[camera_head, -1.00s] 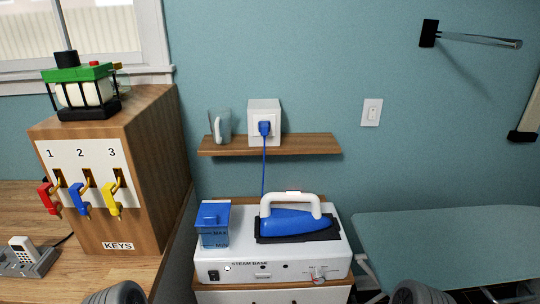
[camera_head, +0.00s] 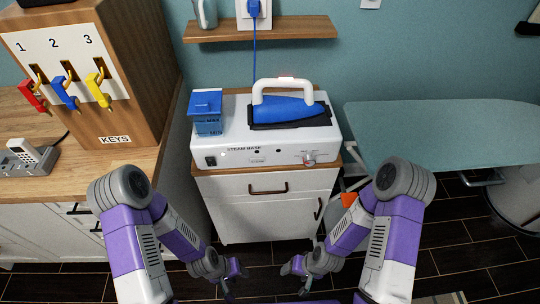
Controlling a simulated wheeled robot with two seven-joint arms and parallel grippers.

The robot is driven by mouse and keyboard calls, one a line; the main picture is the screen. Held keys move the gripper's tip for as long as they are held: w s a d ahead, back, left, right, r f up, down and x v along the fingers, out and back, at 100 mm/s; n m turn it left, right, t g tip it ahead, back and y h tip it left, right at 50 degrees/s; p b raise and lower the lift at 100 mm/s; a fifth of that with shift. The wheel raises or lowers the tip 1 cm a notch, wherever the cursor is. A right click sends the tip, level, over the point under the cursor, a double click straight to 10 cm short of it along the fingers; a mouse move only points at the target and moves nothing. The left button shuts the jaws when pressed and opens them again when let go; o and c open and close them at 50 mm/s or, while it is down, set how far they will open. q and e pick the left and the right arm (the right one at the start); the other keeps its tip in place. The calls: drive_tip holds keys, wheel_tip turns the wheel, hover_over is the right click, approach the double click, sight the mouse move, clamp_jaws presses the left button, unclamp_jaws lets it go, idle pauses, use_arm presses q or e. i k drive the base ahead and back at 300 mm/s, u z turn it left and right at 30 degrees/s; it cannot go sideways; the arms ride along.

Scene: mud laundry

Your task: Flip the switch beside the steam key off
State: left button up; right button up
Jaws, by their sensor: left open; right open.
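The white steam base (camera_head: 225,157) stands on a small white cabinet with a wooden top. Its front panel has a small black rocker switch (camera_head: 211,161) at the left end, a labelled light key (camera_head: 257,161) near the middle, small dark round spots and a knob (camera_head: 309,160) at the right. The labels and the rocker's position are too small to read. My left gripper (camera_head: 236,269) and my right gripper (camera_head: 291,267) are low in front of the cabinet, well below the panel, apart from each other. Both look open and empty.
A blue iron (camera_head: 290,108) and a blue water tank (camera_head: 207,112) sit on the base. An ironing board (camera_head: 440,135) is right.

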sight(210, 161)
drive_tip(key=u, duration=0.95)
drive_tip(key=k, duration=0.55)
drive_tip(key=z, duration=0.3)
drive_tip(key=i, duration=0.5)
